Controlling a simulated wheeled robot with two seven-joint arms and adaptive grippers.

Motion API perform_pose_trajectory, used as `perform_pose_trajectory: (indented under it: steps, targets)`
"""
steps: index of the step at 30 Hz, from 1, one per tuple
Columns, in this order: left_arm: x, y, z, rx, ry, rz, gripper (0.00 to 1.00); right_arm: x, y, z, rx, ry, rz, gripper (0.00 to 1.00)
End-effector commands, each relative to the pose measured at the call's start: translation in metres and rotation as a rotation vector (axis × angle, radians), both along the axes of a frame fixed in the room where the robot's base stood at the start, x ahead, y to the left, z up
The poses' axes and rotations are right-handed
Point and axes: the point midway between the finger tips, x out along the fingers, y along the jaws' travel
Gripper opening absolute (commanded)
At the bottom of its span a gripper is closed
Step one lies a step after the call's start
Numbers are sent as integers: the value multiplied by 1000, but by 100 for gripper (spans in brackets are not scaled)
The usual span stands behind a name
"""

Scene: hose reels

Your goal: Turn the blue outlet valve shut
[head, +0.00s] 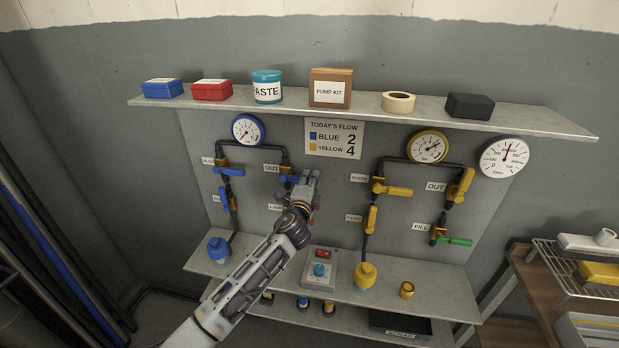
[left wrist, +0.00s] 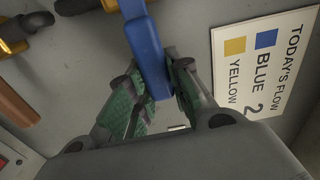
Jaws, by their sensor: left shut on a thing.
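The blue outlet valve (head: 288,178) sits below the blue gauge, beside an OUT label, and is partly hidden by my left gripper (head: 305,184). In the left wrist view its long blue handle (left wrist: 147,52) comes down between the green-padded fingers of my left gripper (left wrist: 160,98), which is shut on it. The handle's exact angle is hard to tell in the head view behind the fingers. My right gripper is in neither view.
The flow sign (head: 334,138) hangs just up and right of the gripper. The yellow pipework (head: 378,190) is to the right. A shelf (head: 360,110) with boxes and tape runs above. A lower ledge (head: 400,285) holds a control box (head: 318,270).

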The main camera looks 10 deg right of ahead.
Motion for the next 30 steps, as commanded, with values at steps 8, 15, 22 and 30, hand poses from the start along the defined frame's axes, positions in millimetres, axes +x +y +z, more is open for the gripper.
perform_pose_trajectory:
  steps: [8, 15, 22, 30]
  targets:
    - [0, 0, -6, 43, -12, -1, 0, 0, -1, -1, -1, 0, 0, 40]
    - [0, 0, -6, 46, -12, -1, 0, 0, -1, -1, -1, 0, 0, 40]
    - [0, 0, -6, 45, -11, 0, 41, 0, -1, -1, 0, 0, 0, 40]
    - [0, 0, -5, 42, -13, 0, 43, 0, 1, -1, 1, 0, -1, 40]
